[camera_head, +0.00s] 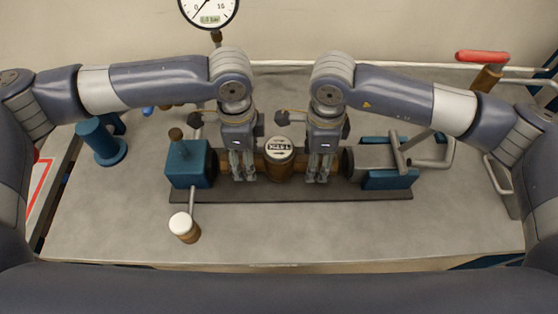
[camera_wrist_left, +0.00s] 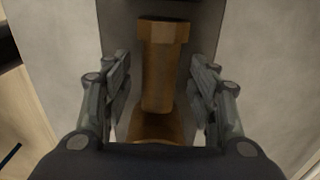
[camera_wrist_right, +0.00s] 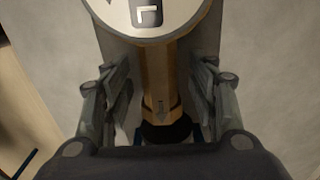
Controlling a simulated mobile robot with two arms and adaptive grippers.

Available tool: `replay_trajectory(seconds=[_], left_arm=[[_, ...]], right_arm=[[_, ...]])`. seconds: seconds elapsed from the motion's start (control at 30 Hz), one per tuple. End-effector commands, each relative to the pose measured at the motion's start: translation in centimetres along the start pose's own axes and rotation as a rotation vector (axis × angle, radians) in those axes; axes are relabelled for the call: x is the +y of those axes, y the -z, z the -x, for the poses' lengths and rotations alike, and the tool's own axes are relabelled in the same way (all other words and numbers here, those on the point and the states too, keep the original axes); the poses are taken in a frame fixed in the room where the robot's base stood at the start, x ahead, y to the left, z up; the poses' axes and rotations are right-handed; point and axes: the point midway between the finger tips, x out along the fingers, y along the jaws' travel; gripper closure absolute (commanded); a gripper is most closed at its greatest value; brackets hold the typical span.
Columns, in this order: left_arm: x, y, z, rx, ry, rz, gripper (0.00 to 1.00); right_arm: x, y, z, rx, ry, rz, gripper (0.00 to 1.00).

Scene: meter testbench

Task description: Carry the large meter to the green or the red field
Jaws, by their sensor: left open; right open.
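The large meter (camera_head: 279,150), brass with a white round dial, lies in the bench clamp between two end blocks. Its dial also shows at the top of the right wrist view (camera_wrist_right: 150,14). My left gripper (camera_head: 243,178) is open, its fingers pointing down on both sides of the brass pipe left of the dial; that pipe shows between them in the left wrist view (camera_wrist_left: 160,75). My right gripper (camera_head: 318,180) is open, its fingers on both sides of the brass pipe right of the dial. A red-bordered field (camera_head: 39,190) shows partly at the far left. No green field is visible.
A blue end block (camera_head: 187,166) stands left of the meter, and a clamp with a grey lever (camera_head: 430,163) is at the right. A white-capped part (camera_head: 183,226) is in front. A blue stand (camera_head: 101,142) is at left.

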Motion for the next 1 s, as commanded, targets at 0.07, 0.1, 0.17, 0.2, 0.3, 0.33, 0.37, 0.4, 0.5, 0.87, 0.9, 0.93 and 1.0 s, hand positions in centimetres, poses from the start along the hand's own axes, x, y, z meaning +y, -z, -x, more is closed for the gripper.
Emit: replay_trajectory(seconds=[0.07,0.1,0.17,0.2,0.3,0.33,0.37,0.4,0.5,0.87,0.9,0.93,1.0], left_arm=[[0.0,0.0,-0.9,0.0,0.0,0.0,0.46],[0.0,0.0,-1.2,0.0,0.001,-0.001,0.46],[0.0,0.1,-1.6,0.001,0.001,-0.001,0.46],[0.0,0.1,-1.8,0.001,0.001,-0.001,0.46],[0.0,0.1,-2.0,0.002,0.001,-0.001,0.46],[0.0,0.1,-2.0,0.002,0.002,-0.001,0.46],[0.0,0.1,-2.0,0.002,0.002,-0.001,0.46],[0.0,0.1,-2.0,0.002,0.002,-0.001,0.46],[0.0,0.1,-2.0,0.001,0.002,-0.001,0.46],[0.0,0.1,-2.0,0.001,0.002,-0.001,1.0],[0.0,0.1,-2.0,0.001,0.002,-0.001,1.0],[0.0,0.1,-2.0,0.001,0.002,-0.001,1.0],[0.0,0.0,-2.0,0.001,0.002,-0.001,1.0]], right_arm=[[0.1,0.0,-0.9,-0.001,-0.002,0.0,0.46],[0.0,-0.1,-1.3,-0.001,-0.001,0.001,0.46],[0.0,0.0,-1.6,-0.001,0.0,0.001,0.46],[0.0,0.0,-1.8,-0.001,0.0,0.001,0.46],[0.0,0.0,-2.0,-0.001,0.0,0.002,0.46],[0.0,-0.1,-2.0,-0.001,0.0,0.002,0.46],[0.0,-0.1,-2.0,-0.001,0.0,0.002,0.46],[0.0,-0.1,-2.0,-0.001,0.0,0.002,0.46],[0.0,-0.1,-2.0,-0.001,0.0,0.001,0.46],[0.0,-0.1,-2.0,-0.001,0.0,0.001,1.0],[0.0,-0.1,-2.0,-0.001,0.0,0.001,1.0],[0.0,-0.1,-2.0,-0.001,0.0,0.001,1.0],[0.0,-0.1,-2.0,-0.001,0.0,0.001,1.0]])
